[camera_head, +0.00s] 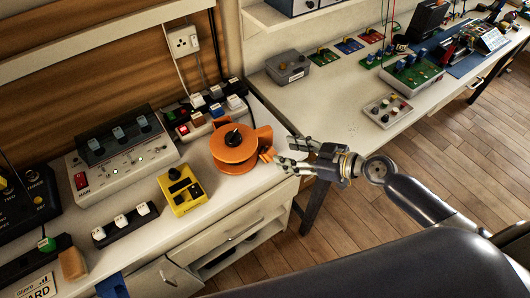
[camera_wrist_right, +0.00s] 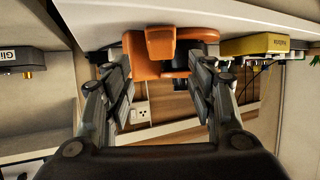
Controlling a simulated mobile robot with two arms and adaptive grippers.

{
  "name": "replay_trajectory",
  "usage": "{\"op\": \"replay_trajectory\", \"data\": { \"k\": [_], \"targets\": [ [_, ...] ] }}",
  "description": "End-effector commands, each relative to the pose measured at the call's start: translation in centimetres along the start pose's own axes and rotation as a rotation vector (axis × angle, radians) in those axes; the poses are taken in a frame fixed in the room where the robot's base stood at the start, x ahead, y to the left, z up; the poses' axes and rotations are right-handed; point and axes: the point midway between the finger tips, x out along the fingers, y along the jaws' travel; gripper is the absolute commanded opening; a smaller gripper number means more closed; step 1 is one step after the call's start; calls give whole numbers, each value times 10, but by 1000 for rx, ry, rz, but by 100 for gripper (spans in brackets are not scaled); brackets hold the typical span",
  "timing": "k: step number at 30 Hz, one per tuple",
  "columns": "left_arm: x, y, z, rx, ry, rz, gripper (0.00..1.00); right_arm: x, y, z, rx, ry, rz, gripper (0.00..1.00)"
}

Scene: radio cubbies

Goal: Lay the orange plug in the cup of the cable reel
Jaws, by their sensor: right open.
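The orange cable reel (camera_head: 233,163) stands on the white bench near its front right corner, with a black knob on top. An orange block juts from its right side. A smaller orange piece, seemingly the plug (camera_head: 267,155), shows beside the reel at my right gripper's fingertips. My right gripper (camera_head: 282,152) is open, its fingers pointing left at this piece. In the right wrist view, the orange piece (camera_wrist_right: 161,43) shows ahead between the spread fingers (camera_wrist_right: 160,85), with the reel (camera_wrist_right: 138,62) behind it. I cannot tell whether a finger touches it. The left gripper is not in view.
A yellow device (camera_head: 182,190) stands left of the reel. A power strip (camera_head: 205,105) with several plugs lies behind it. A second bench (camera_head: 345,110) with circuit boards runs along the right. Open floor lies in front.

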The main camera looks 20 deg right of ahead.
Motion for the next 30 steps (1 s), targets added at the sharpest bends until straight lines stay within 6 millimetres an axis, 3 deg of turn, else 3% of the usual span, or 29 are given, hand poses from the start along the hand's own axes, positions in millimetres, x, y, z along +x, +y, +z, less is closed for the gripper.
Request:
{"op": "replay_trajectory", "data": {
  "k": [11, 20, 26, 30],
  "targets": [
    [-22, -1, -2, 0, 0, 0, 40, 46, -2, 3, 3, 1, 0, 52],
    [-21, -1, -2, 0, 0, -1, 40, 50, -3, 6, 1, -1, 0, 52],
    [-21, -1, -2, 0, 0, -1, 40, 50, -3, 6, 1, -1, 0, 6],
    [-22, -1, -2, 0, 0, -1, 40, 50, -3, 6, 1, 0, 0, 1]
  ]
}}
